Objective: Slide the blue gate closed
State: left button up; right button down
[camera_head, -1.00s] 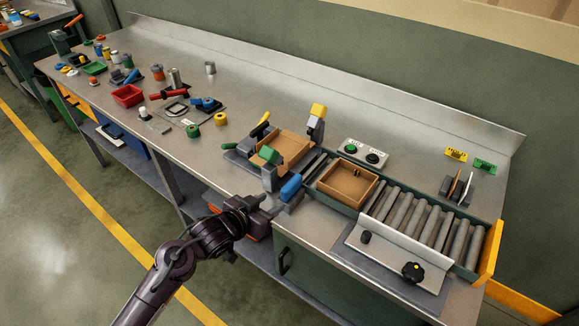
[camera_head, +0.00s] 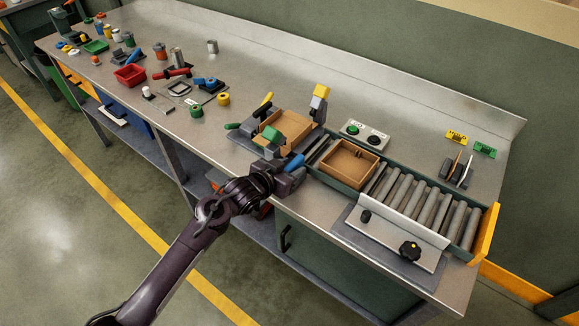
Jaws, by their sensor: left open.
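The blue gate's handle (camera_head: 294,162) shows as a slanted blue grip at the near side of the roller conveyor's left end. The rest of the gate is largely hidden by my left gripper and dark fittings, so how far it stands open cannot be told. My left gripper (camera_head: 288,174) is open, with its fingers at the blue handle's near side. Whether the fingers touch it or lie around it is too small to tell. My right gripper is not in view.
A brown tray (camera_head: 350,160) sits on the roller conveyor (camera_head: 418,203), right of the handle. Another brown tray (camera_head: 290,126) stands to the left, beside green and yellow-topped clamps. A panel with a black knob (camera_head: 410,251) lies at the bench's front. Loose parts cover the far left.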

aim_at(297, 158)
pick_arm(q)
jog(key=shift+c, duration=0.3)
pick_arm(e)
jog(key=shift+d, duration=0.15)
